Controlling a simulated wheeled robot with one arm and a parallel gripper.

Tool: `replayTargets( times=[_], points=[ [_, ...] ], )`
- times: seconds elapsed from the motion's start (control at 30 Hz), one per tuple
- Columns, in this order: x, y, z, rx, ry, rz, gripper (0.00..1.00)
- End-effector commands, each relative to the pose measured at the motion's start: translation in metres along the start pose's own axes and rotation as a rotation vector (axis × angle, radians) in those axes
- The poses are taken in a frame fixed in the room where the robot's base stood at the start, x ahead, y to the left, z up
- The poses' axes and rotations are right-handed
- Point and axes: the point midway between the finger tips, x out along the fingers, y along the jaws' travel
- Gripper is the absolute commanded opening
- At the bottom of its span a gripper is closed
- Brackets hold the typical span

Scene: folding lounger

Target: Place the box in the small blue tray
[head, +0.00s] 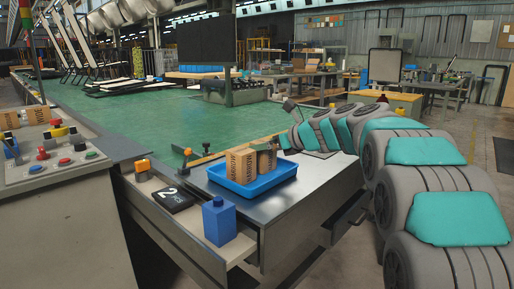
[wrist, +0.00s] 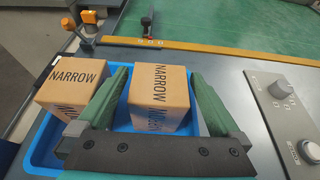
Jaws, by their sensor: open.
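The small blue tray (head: 262,190) sits on the grey metal surface, and its rim also shows in the wrist view (wrist: 38,152). Two cardboard boxes stand in it. The left box (head: 240,167) is marked NARROW and shows at left in the wrist view (wrist: 72,90). The other box (head: 267,160), also marked NARROW, stands beside it; in the wrist view (wrist: 160,108) it is between my fingers. My gripper (wrist: 160,74) is open, with one green finger on each side of this box. I cannot tell whether the fingers touch it.
A blue block-like container (head: 219,224) and a black item marked 2 (head: 173,198) lie left of the tray. A control panel with a knob (wrist: 281,89) is on the right. The green table (head: 150,115) is largely clear.

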Motion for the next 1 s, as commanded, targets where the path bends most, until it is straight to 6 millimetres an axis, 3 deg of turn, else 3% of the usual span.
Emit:
replayTargets(
  times=[0.2,0.43,0.63,1.0],
  points=[
    [-0.048,0.0,0.003,-0.002,-0.004,-0.002,1.0],
    [-0.084,0.0,0.001,-0.001,-0.001,-0.001,1.0],
    [-0.096,0.0,0.001,-0.002,0.0,-0.001,1.0],
    [-0.096,0.001,0.0,-0.001,0.0,0.001,1.0]
  ],
)
